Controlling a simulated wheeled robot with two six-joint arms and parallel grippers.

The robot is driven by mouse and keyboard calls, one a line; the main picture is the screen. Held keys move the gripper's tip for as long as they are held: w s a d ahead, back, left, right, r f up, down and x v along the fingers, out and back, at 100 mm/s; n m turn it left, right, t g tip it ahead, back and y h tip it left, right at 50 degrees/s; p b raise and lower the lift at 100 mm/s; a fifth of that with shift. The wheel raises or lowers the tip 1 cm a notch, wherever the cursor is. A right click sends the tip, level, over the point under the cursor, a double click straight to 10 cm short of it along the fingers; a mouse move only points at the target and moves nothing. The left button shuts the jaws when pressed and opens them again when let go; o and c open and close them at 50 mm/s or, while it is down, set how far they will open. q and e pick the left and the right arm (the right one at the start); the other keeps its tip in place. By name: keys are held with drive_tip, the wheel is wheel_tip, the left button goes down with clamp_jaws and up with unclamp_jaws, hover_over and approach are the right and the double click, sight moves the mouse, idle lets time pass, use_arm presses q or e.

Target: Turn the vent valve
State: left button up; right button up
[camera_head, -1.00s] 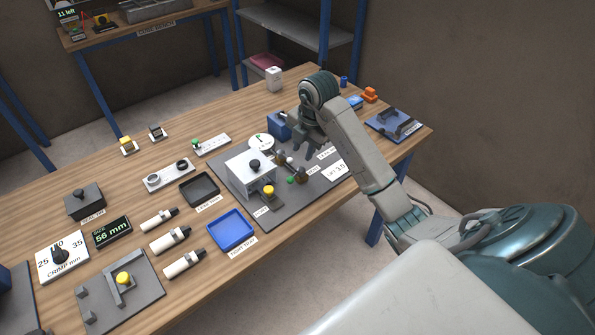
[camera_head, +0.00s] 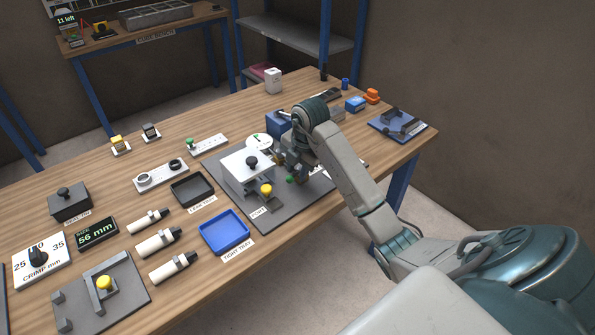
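My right gripper (camera_head: 291,166) reaches down from the upper right onto the valve fittings beside the white-topped box on the dark mat. Its fingers are small and overlap brown fittings, so I cannot tell whether it is open, shut or touching them. A brown round fitting with a green part (camera_head: 290,180) shows just below the fingers. Which fitting is the vent valve I cannot tell, as the labels there are mostly covered by my arm. My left gripper is not in view.
The white-topped box (camera_head: 240,161) with a black knob stands left of the gripper, with a yellow button (camera_head: 266,190) in front. A blue tray (camera_head: 224,230) and a black tray (camera_head: 193,188) lie further left. A blue block (camera_head: 278,122) stands behind.

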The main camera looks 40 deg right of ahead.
drive_tip(key=shift+c, duration=0.4)
clamp_jaws()
